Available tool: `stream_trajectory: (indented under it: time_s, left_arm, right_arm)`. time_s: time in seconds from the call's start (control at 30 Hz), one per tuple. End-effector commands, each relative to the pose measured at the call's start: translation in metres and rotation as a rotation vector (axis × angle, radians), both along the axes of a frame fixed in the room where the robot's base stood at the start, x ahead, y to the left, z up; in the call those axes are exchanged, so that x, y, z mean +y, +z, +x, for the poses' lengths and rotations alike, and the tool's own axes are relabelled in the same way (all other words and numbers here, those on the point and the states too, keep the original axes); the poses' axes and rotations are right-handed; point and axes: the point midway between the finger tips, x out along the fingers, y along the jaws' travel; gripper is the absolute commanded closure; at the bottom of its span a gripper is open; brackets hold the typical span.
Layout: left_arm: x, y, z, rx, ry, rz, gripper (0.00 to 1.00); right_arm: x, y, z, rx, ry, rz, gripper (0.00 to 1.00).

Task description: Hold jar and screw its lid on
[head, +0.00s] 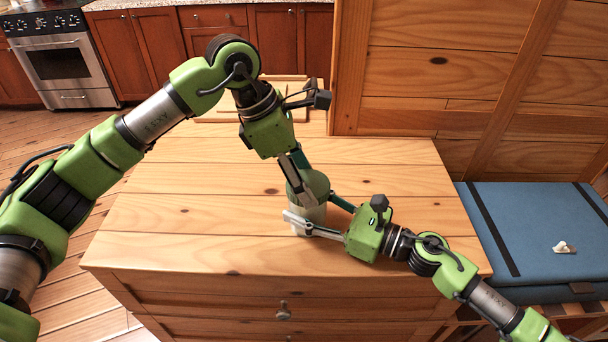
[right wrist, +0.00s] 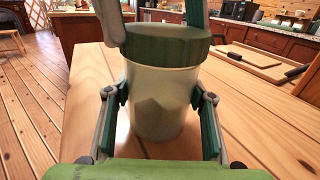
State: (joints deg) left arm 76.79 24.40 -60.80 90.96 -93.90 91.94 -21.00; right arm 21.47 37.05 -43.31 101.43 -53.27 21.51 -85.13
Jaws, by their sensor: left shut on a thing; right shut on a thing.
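A pale, translucent jar (right wrist: 158,112) stands upright on the wooden cabinet top, and it also shows in the head view (head: 311,214). A dark green lid (right wrist: 165,45) sits level on the jar's mouth; whether its thread is engaged cannot be told. My left gripper (head: 305,188) comes down from above, shut on the lid with a finger at either side. My right gripper (head: 318,213) reaches in low from the right, shut on the jar's body with its two fingers on opposite sides. Fingers partly cover the jar and lid in the head view.
The cabinet top (head: 190,220) is mostly clear around the jar. A wooden board (right wrist: 265,60) lies toward the back. A wooden panel wall (head: 440,75) rises behind, and a blue cushion (head: 540,230) lies to the right with a small white object (head: 564,248) on it.

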Motion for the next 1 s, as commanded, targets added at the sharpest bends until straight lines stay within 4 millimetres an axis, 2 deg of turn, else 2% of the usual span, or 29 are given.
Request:
stream_trajectory:
  time_s: [0.07,0.1,0.27,1.0]
  left_arm:
    - [0.0001,-0.0018,0.0000,0.000,0.000,0.000,0.57]
    - [0.0001,-0.0013,0.0001,0.000,-0.001,0.000,0.57]
    - [0.0004,-0.0015,0.0014,0.002,-0.074,0.006,0.57]
    - [-0.0051,-0.0019,0.0087,0.002,-1.184,0.008,0.57]
  right_arm:
    - [0.0000,-0.0002,-0.0001,0.000,0.000,0.000,0.89]
    - [0.0000,-0.0002,-0.0001,0.000,0.000,0.000,1.00]
    - [0.0000,-0.0002,-0.0001,0.000,0.000,0.000,1.00]
    - [0.0001,-0.0004,-0.0005,-0.001,0.001,-0.002,1.00]
